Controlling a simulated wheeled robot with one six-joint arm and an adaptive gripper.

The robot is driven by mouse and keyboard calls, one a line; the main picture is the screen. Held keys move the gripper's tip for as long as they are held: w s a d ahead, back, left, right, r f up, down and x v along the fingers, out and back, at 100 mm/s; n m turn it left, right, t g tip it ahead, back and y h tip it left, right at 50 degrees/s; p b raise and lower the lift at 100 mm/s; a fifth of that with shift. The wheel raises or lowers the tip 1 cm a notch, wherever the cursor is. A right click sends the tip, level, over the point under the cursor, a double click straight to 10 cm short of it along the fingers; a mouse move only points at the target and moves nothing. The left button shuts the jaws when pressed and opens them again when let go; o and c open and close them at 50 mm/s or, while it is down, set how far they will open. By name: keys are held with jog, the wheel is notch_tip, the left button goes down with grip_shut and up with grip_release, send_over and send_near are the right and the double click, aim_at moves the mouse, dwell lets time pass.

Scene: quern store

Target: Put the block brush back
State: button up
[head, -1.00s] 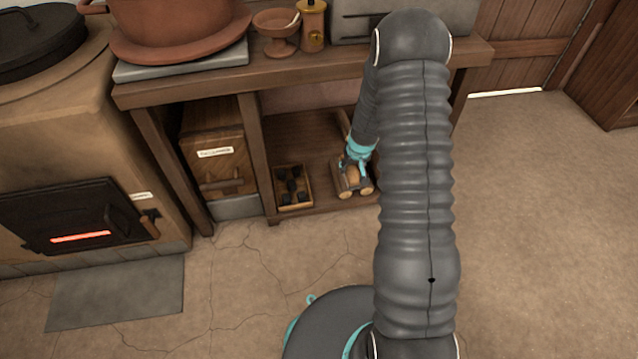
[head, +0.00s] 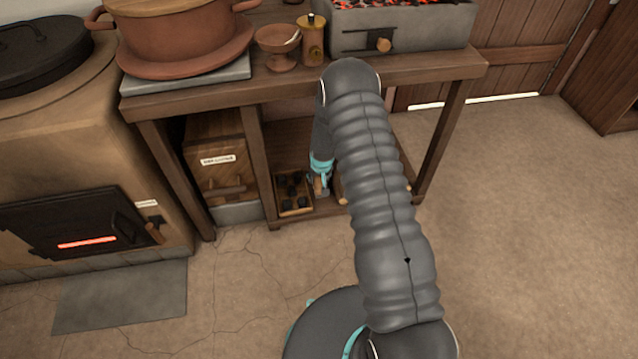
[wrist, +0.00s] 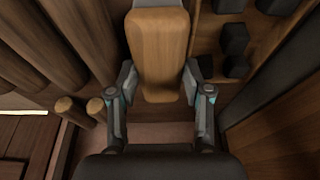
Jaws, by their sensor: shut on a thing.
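The block brush (wrist: 158,48) shows in the wrist view as a pale wooden block with a grey part at its far end. My gripper (wrist: 159,84) is shut on it, with one finger pad on each side. In the head view my gripper (head: 320,182) is low inside the bench's lower shelf, between a tray of dark pieces and some round wood. Only a small bit of the brush shows there. I cannot tell whether its underside touches the shelf.
The shallow wooden tray (head: 294,208) with several dark blocks is close beside my gripper. Round logs (wrist: 40,75) lie on its other side. The bench top (head: 290,80) is overhead, with a terracotta pot (head: 180,38) and a brazier (head: 405,28). The floor at right is clear.

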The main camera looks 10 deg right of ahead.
aim_at(319, 181)
jog(key=shift+f, duration=1.75)
jog(key=shift+f+b, duration=0.2)
jog(key=shift+b, duration=0.1)
jog(key=o, duration=1.1)
jog(key=shift+r, duration=0.1)
jog(key=shift+s+r+p, duration=0.1)
jog(key=shift+r+p, duration=0.25)
jog(key=shift+r, duration=0.15)
jog(key=v, duration=1.1)
jog(key=shift+s+r, duration=0.1)
jog(key=shift+s, duration=0.05)
